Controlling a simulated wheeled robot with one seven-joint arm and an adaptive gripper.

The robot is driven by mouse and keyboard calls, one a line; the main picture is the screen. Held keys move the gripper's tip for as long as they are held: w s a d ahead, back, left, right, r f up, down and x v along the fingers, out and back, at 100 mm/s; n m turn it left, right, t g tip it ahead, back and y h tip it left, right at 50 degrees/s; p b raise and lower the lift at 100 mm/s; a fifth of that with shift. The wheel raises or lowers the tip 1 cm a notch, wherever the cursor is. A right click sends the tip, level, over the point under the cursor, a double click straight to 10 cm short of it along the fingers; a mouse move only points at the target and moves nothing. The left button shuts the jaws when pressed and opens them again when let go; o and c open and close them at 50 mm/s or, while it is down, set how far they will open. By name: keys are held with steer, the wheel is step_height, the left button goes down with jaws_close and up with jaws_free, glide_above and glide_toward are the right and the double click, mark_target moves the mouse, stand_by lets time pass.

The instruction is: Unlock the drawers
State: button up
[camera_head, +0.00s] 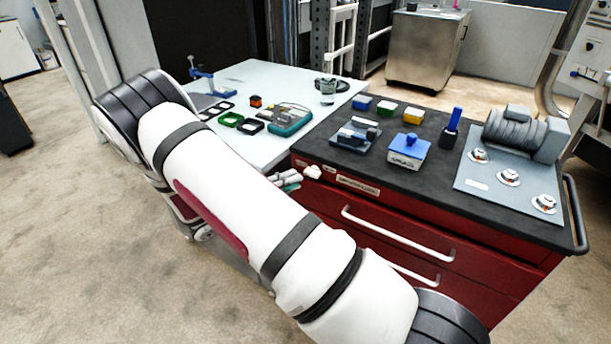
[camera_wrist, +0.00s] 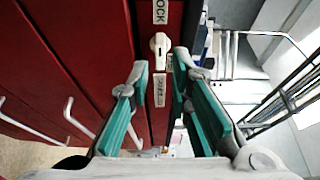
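The red drawer cabinet (camera_head: 330,182) has a white lock knob (camera_head: 313,172) at the upper left of its front. In the wrist view the knob (camera_wrist: 159,45) sits on a red strip, with a label reading "LOCK" (camera_wrist: 160,11) beside it and another label (camera_wrist: 159,90) on its other side. My gripper (camera_wrist: 161,66) has teal finger pads spread apart, with nothing between them. Its tips point at the knob and appear just short of it; contact cannot be told. In the head view my gripper (camera_head: 290,181) is small beside the knob, partly hidden by my arm.
The drawers have white bar handles (camera_head: 398,236). The dark cabinet top (camera_head: 430,180) carries colored boxes, a blue-handled tool (camera_head: 453,127) and a grey roller machine (camera_head: 520,132). A pale table (camera_head: 285,80) with small parts adjoins at the left. Open floor lies in front.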

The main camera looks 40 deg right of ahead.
mark_target(309, 175)
steer(key=shift+s+d, duration=0.1)
steer(key=shift+d, duration=2.35)
jaws_close()
